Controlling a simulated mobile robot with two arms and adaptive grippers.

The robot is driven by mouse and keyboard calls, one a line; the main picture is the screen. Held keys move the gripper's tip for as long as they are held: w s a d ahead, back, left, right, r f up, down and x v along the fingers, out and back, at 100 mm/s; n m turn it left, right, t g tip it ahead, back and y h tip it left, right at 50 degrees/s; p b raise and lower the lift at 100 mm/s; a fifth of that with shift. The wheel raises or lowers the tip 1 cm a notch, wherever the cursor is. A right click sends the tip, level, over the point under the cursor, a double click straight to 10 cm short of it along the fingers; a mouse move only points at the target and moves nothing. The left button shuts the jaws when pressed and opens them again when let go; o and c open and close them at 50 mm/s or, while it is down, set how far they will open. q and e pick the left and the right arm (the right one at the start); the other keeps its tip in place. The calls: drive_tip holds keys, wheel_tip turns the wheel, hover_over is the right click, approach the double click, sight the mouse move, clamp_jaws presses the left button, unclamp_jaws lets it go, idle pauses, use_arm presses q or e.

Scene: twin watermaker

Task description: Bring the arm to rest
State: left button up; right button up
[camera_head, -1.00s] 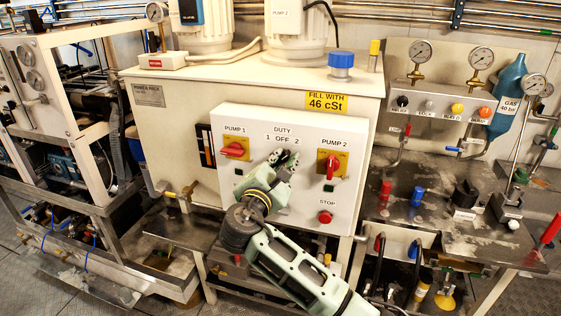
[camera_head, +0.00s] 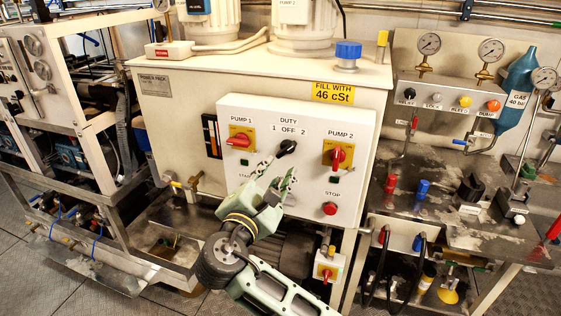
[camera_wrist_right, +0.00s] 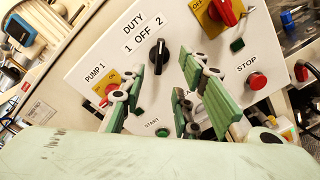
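My right gripper (camera_head: 277,174) is in front of the white control panel (camera_head: 360,200), just below the black DUTY selector knob (camera_head: 287,147). In the right wrist view the gripper (camera_wrist_right: 173,62) is also open, with the DUTY knob (camera_wrist_right: 158,54) showing past the fingers. The knob looks clear of the fingers. My right arm (camera_head: 265,290) reaches up from the bottom of the head view. My left gripper is not in view.
The red PUMP 1 switch (camera_head: 238,142), red PUMP 2 switch (camera_head: 338,155) and red STOP button (camera_head: 330,208) are close around the gripper. A motor (camera_head: 293,252) sits below the panel. A bench with valves (camera_head: 455,225) stands to the right.

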drive_tip(key=shift+v, duration=1.1)
